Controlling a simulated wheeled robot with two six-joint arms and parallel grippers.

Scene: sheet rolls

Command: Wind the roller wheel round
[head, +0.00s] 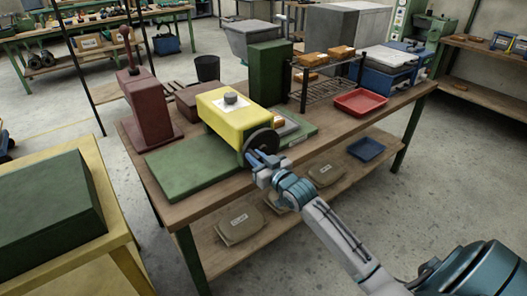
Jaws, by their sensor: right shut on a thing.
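The roller machine has a yellow housing (222,108) with a grey knob on top, standing on a green base (190,165) on the workbench. The dark round roller wheel (262,143) is on the front right end of the housing. My right gripper (258,158) comes from the lower right and is shut at the lower part of the wheel's rim. The gripper hides that part of the wheel, and its fingertips are small in the view. My left gripper is not in view.
A maroon press (147,105) stands left of the machine and a green block (270,72) behind it. A wire rack (325,88), a red tray (360,102) and a blue-grey box (385,75) are to the right. A yellow table (105,200) stands at the left.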

